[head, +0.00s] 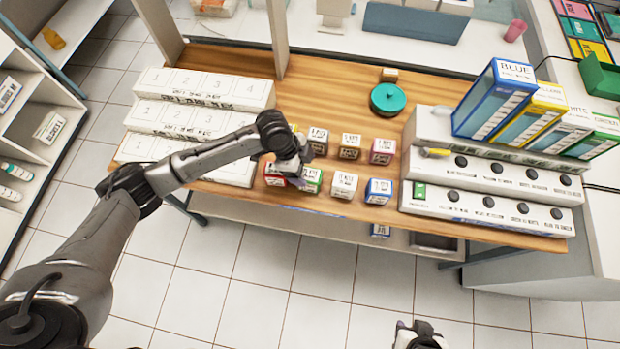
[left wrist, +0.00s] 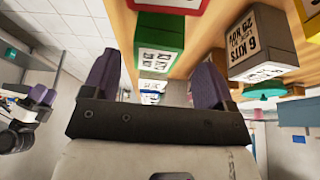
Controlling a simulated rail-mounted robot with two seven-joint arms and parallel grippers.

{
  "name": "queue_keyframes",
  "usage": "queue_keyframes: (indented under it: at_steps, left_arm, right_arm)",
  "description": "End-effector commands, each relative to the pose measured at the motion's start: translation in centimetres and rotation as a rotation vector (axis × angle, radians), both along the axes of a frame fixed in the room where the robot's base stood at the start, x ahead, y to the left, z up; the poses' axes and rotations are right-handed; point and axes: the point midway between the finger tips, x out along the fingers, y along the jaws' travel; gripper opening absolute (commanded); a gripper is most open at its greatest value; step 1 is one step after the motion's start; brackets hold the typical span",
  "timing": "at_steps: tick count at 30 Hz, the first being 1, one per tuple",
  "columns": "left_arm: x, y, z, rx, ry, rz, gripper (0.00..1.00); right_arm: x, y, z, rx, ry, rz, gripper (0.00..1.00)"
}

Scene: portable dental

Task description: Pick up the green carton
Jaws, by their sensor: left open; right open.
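The green carton (head: 313,182) stands in the front row of small cartons on the wooden table, partly hidden by my left gripper in the head view. In the left wrist view the green carton (left wrist: 160,32) shows its green side and white label, ahead of and between the two fingers. My left gripper (head: 297,174) is open, just above and beside the green carton; contact cannot be told. Its purple fingers (left wrist: 156,78) stand apart with nothing held between them. My right gripper (head: 420,336) is low at the bottom edge, away from the table, and only partly seen.
A red carton (head: 274,175) is close on the left and a white carton (head: 344,185) on the right. A blue carton (head: 379,191) and a back row with a brown carton (head: 350,147) stand near. White numbered boxes (head: 205,87) are left; a knobbed white unit (head: 490,207) is right.

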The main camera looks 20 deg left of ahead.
Motion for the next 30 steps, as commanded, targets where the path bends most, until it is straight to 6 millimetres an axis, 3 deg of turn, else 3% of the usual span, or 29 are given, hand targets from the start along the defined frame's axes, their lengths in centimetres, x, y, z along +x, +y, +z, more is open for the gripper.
queue_keyframes:
  at_steps: [5,15,23,30]
  left_arm:
    - [-0.1,-0.4,-0.8,0.0,0.002,0.0,0.79]
    - [-0.1,-2.0,-4.6,0.0,0.001,0.001,0.79]
    - [-0.1,-2.1,-4.8,0.001,-0.001,0.0,0.79]
    - [-0.1,-2.1,-4.7,0.001,0.0,0.0,0.56]
  right_arm:
    - [0.0,0.0,-0.2,0.0,-0.001,-0.001,0.43]
    - [0.1,0.2,-0.8,0.008,-0.001,-0.006,0.43]
    - [0.1,0.3,-0.8,0.011,-0.001,-0.008,0.43]
    - [0.1,0.3,-0.8,0.011,-0.001,-0.007,0.43]
